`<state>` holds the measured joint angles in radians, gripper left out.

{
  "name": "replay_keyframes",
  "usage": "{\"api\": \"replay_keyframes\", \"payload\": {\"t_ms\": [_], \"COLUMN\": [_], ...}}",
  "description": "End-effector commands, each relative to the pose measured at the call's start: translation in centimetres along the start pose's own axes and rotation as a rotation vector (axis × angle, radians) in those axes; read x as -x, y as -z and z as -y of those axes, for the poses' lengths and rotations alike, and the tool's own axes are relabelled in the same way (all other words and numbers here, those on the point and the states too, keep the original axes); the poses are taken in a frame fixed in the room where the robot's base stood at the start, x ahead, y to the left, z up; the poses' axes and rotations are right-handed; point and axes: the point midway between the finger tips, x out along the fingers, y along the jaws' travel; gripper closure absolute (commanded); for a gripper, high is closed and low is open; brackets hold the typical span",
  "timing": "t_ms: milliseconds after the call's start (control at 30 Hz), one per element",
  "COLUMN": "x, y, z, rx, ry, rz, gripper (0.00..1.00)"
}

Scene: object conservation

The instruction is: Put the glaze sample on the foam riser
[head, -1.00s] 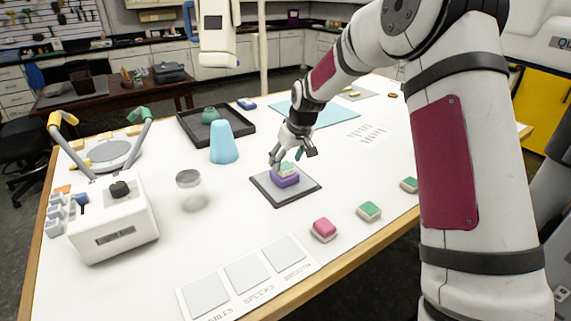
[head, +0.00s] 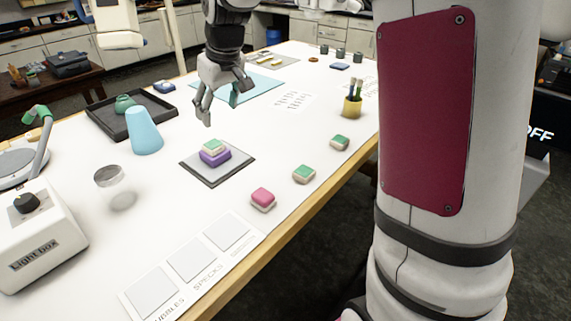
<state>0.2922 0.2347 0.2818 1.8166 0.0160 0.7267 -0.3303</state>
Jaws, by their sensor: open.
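A small glaze sample (head: 213,146), green on top with a pale body, sits on the purple foam riser (head: 215,160). The riser stands on a dark-edged grey mat (head: 191,170) in the middle of the white table. My gripper (head: 222,106) is open and empty. It hangs above and behind the riser, clear of the sample. Three similar samples lie apart near the table's front right edge: a pink one (head: 262,198), a green one (head: 304,172) and another green one (head: 340,141).
A blue cone (head: 145,132) and a black tray (head: 104,122) stand left of the mat. A clear round glass (head: 108,177) and the light box (head: 36,240) are farther left. A labelled card (head: 192,262) lies in front. A brush cup (head: 352,106) stands at right.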

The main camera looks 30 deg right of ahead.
Motion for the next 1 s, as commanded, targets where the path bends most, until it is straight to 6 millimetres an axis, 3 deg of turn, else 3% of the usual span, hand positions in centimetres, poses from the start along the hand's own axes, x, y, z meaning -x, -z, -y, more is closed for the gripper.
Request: {"api": "replay_keyframes", "payload": {"t_ms": [33,200,500,733,867,1000], "x": [2.3,7.8,14.2,15.6,15.6,15.5], "y": [-1.3,-6.5,-17.3,-24.6,-26.7,-27.4], "z": [0.9,3.3,6.8,8.9,9.4,9.6], "rx": [-0.002,-0.047,-0.16,-0.24,-0.264,-0.274], "ry": [-0.022,-0.073,-0.112,-0.096,-0.084,-0.08], "rz": [-0.002,-0.001,-0.03,-0.057,-0.064,-0.065], "gripper": [0.39,0.39,0.39,0.39,0.39,0.39]}}
